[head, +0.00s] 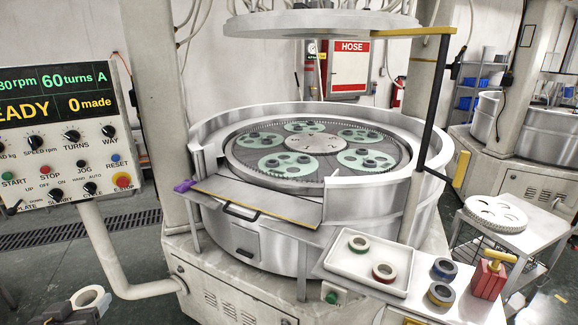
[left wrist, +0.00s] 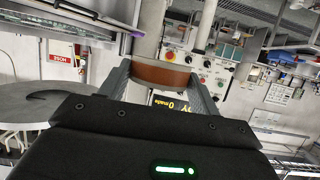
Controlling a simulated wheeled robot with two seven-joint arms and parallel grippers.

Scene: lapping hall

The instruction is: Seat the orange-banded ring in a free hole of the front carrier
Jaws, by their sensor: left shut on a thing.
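My left gripper (head: 86,301) is at the bottom left of the head view, shut on a pale ring (head: 91,297). In the left wrist view this ring (left wrist: 163,76) shows an orange-brown band between the two fingers. It is held in the air, well left of the machine. Several green carriers lie on the round plate; the two nearest are a left one (head: 270,168) and a right one (head: 347,155). Dark round spots show on them; I cannot tell surely which holes are free. My right gripper is not in view.
The machine's raised metal rim (head: 320,185) surrounds the plate, with a shelf (head: 262,204) in front. A white tray (head: 342,263) holds green and red rings. Blue and yellow rings stand right of it. The control panel (head: 60,150) stands at left. The upper plate (head: 320,24) hangs above.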

